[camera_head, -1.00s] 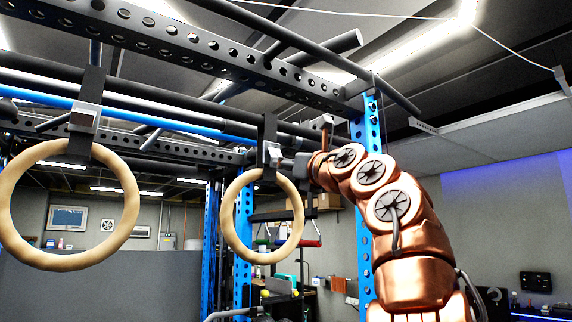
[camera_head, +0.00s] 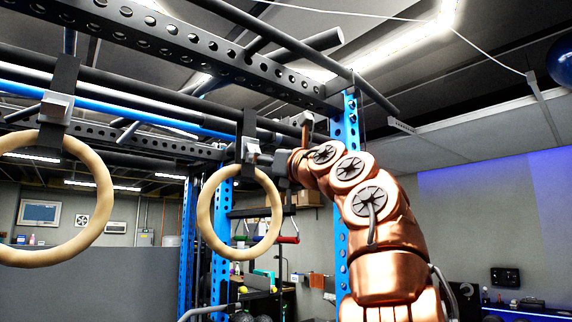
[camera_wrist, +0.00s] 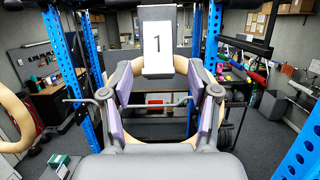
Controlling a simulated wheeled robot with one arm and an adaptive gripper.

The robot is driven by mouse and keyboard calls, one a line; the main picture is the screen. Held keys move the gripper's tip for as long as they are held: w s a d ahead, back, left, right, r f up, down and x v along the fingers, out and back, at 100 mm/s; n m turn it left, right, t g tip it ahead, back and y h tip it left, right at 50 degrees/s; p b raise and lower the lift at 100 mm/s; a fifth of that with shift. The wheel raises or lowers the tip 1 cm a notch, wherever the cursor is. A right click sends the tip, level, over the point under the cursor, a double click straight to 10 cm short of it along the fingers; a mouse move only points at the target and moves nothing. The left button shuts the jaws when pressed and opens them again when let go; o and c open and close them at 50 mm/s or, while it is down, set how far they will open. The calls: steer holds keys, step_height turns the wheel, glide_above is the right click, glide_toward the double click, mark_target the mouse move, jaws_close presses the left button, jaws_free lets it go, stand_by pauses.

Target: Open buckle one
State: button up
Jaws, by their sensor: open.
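Buckle one (camera_wrist: 157,45), a pale block with a black "1" on it, is on a dark strap (camera_head: 249,122) above the right wooden ring (camera_head: 205,215). In the wrist view it stands upright ahead of my gripper (camera_wrist: 160,75), centred between the two fingers and reaching above their tips. The fingers are spread apart with purple inner pads. In the head view my gripper (camera_head: 270,160) is just right of the buckle (camera_head: 251,150); whether they touch cannot be told. The ring passes behind the fingers in the wrist view.
A second buckle (camera_head: 56,108) and its ring (camera_head: 100,205) hang at the left. The black perforated rack beam (camera_head: 150,35) runs overhead. A blue upright (camera_head: 346,130) stands behind my arm. The space right of my arm looks open.

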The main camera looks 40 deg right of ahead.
steer(key=v, duration=1.1)
steer(key=shift+s, duration=0.3)
steer(key=shift+a, duration=0.1)
